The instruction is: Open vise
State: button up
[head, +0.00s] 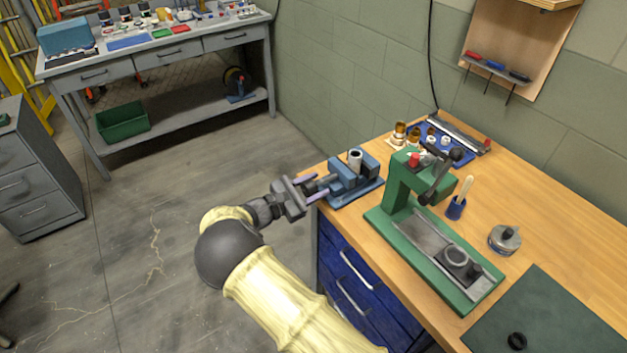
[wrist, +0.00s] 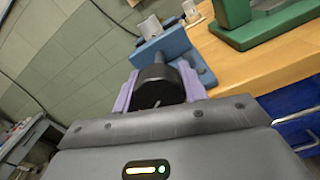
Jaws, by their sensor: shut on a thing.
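The blue vise (head: 343,174) stands at the left corner of the wooden bench. A grey metal cylinder (head: 355,158) stands upright between its jaws. In the wrist view the vise (wrist: 172,45) is straight ahead, with the cylinder (wrist: 150,27) beyond its front jaw. A black round knob (wrist: 158,90) faces me at the front of the vise. My gripper (head: 317,186) is at this front side, and its purple fingers are shut on the knob, one on each side in the wrist view (wrist: 158,78). The knob is mostly hidden in the head view.
A green press (head: 435,235) stands right of the vise on the bench (head: 530,225). A blue cup (head: 456,208), a round tin (head: 504,239) and a blue tray with small parts are nearby. Blue drawers (head: 350,280) are below. Open floor lies left of my arm.

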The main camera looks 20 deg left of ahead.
jog(key=shift+n+p, duration=0.7)
jog(key=shift+n, duration=0.8)
jog(key=o, duration=1)
jog(key=shift+c, duration=0.2)
jog(key=shift+s, duration=0.1)
jog(key=b+v, duration=0.3)
jog(key=v, duration=1.4)
jog(key=shift+s+a, duration=0.1)
jog(key=shift+s, duration=0.05)
jog(key=shift+f, duration=0.1)
